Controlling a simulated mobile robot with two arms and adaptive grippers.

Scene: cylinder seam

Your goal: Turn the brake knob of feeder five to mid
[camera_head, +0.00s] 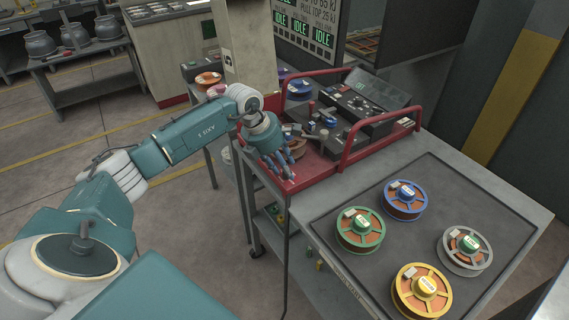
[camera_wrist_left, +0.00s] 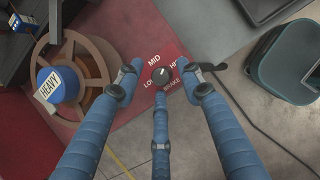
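The brake knob (camera_wrist_left: 161,75) is small and black, on a red panel (camera_wrist_left: 190,52) marked LOW, MID, HI and BRAKE in the left wrist view. A pale mark on its top seems to point up and slightly right; its exact setting is hard to tell. My left gripper (camera_wrist_left: 161,82) has its three blue fingers spread around the knob, with gaps on the left and right sides. I cannot tell whether the lower finger touches it. In the head view, my left gripper (camera_head: 284,172) points down at the red bench end, and its hand hides the knob. My right gripper is out of view.
A spool with a blue hub labelled HEAVY (camera_wrist_left: 60,85) lies close left of the fingers. A red rail (camera_head: 345,160) borders the bench. Several coloured spools, including a green one (camera_head: 360,230), sit on the dark tray (camera_head: 455,195) at right.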

